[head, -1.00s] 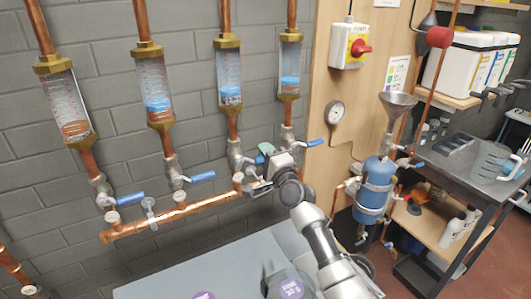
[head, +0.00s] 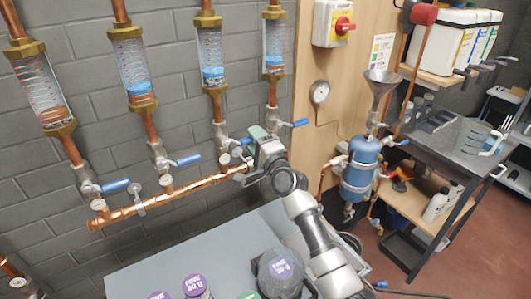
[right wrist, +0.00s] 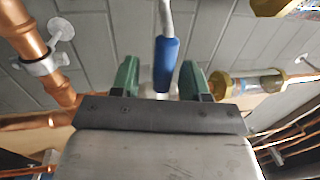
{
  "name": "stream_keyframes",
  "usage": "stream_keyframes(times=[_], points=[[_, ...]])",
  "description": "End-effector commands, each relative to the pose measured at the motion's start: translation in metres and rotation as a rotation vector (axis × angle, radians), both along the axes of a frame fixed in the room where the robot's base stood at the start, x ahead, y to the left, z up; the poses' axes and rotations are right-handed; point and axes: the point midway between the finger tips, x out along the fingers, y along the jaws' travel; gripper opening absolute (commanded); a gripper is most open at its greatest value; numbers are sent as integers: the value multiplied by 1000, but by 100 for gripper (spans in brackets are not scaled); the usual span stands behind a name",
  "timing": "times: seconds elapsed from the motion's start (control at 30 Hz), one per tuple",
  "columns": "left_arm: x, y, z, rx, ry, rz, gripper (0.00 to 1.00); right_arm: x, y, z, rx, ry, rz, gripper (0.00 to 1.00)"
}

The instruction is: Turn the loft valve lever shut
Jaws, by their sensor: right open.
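My right gripper (head: 252,148) is at the third valve (head: 221,137) from the left, below the third clear flow tube. In the right wrist view its two green fingers (right wrist: 160,78) are apart, and one blue valve lever (right wrist: 166,65) lies between them with gaps on both sides. In the head view the gripper mostly hides this lever. The other blue levers point right: first (head: 115,185), second (head: 188,160) and fourth (head: 300,123). I cannot read which valve is the loft one. My left gripper is not in view.
A copper manifold pipe (head: 150,207) runs just below the valves. A grey worktop (head: 135,278) with purple-lidded jars (head: 196,286) is below my right arm. A blue vessel (head: 360,170) with a funnel and a dark cart (head: 455,150) stand to the right.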

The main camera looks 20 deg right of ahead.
Motion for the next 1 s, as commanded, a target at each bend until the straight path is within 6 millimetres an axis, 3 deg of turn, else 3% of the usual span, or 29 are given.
stream_keyframes(times=[0.2,0.4,1.0], points=[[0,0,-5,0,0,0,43,-44,-8,-11,2,0,0,45],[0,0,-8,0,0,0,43,-71,-13,-16,2,1,0,45],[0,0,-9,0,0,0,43,-80,-15,-17,2,1,0,45]])
